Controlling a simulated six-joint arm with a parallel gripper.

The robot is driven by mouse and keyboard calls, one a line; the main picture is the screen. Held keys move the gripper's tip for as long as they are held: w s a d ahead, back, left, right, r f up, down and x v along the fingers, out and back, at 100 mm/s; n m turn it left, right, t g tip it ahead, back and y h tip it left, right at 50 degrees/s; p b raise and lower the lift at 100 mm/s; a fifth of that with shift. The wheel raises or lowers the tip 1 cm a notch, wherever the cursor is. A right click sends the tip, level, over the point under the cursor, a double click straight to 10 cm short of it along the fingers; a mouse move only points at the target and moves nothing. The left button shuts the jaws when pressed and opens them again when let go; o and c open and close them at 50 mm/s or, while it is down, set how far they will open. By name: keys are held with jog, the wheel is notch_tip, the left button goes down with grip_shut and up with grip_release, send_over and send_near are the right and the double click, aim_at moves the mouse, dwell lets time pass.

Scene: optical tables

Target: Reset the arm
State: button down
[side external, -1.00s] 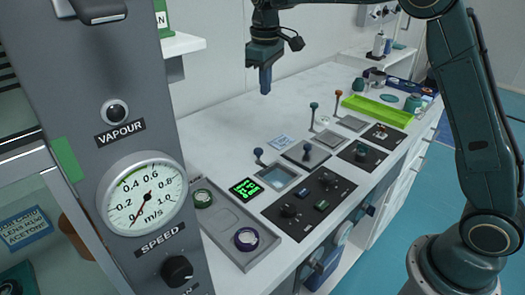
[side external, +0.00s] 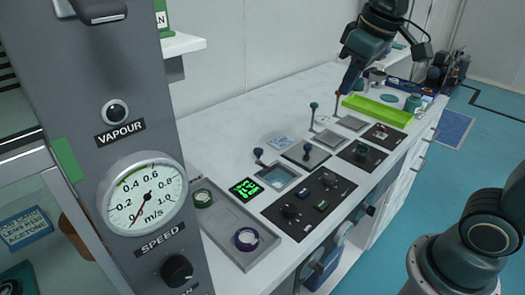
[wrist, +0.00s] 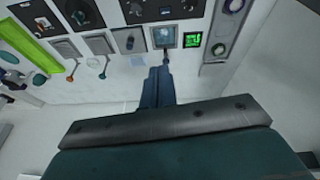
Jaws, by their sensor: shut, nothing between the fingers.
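My gripper (side external: 349,78) is shut and empty. In the side external view it hangs in the air above the far part of the white bench (side external: 240,113), near the lever with the orange knob, and touches nothing that I can see. In the wrist view the closed fingers (wrist: 158,88) point toward the row of panels, with the bench surface behind them.
Levers with blue knobs (side external: 314,106) stand up from the bench. Black control panels (side external: 310,203), a green display (side external: 246,189) and a grey tray (side external: 227,222) line the front. A lime green tray (side external: 378,111) lies farther back. A grey gauge column (side external: 90,110) stands at left.

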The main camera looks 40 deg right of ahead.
jog(key=s+f+t, duration=0.1)
jog(key=s+f, duration=0.1)
jog(key=s, duration=0.4)
jog(key=s+f+m, duration=0.1)
jog(key=s+f, duration=0.2)
jog(key=s, duration=0.3)
jog(key=shift+s+a+f+t, duration=0.35)
jog(key=shift+s+a+t, duration=0.05)
jog(key=shift+a, duration=0.05)
